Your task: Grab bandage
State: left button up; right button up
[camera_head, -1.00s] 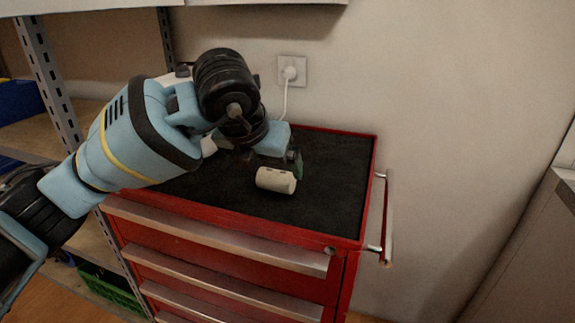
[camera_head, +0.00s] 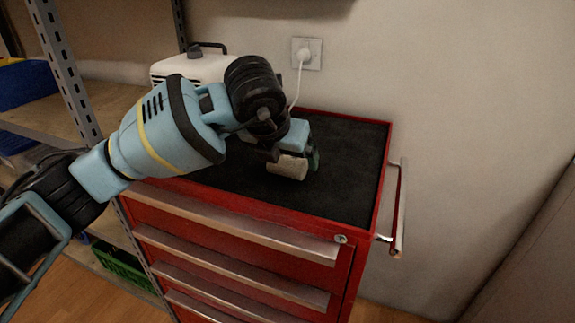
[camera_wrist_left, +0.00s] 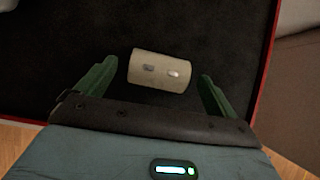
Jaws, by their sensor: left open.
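The bandage (camera_head: 287,167) is a cream-coloured roll with two small metal clips, lying on its side on the black top of the red tool cabinet. It also shows in the left wrist view (camera_wrist_left: 160,70), at the top middle. My left gripper (camera_head: 293,164) is right above it and partly covers it in the head view. In the wrist view the two green fingers of the left gripper (camera_wrist_left: 157,82) stand apart, one on each side of the roll. A gap shows on both sides of the roll. My right gripper is in neither view.
The red tool cabinet (camera_head: 340,222) has silver drawer handles and a side rail (camera_head: 400,205) at its right. A white appliance (camera_head: 190,66) stands behind my left arm. A metal shelf (camera_head: 65,75) is at the left. The right part of the cabinet top is clear.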

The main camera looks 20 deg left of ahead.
pick_arm(q)
jog(key=shift+x, duration=1.4)
jog(key=shift+c, duration=0.3)
jog(key=c, duration=1)
jog(key=shift+r, duration=0.1)
jog(key=shift+r, duration=0.6)
notch_tip(320, 180, up, 2)
jog(key=shift+r, duration=0.1)
jog(key=s+d, duration=0.1)
jog(key=s, duration=0.4)
jog(key=s+d+r, duration=0.1)
jog(key=s, duration=0.4)
jog(key=s+d, duration=0.1)
jog(key=s, duration=0.4)
jog(key=shift+s+d+r+b, duration=0.2)
jog(key=shift+s+d+b, duration=0.1)
jog(key=shift+s+b, duration=0.05)
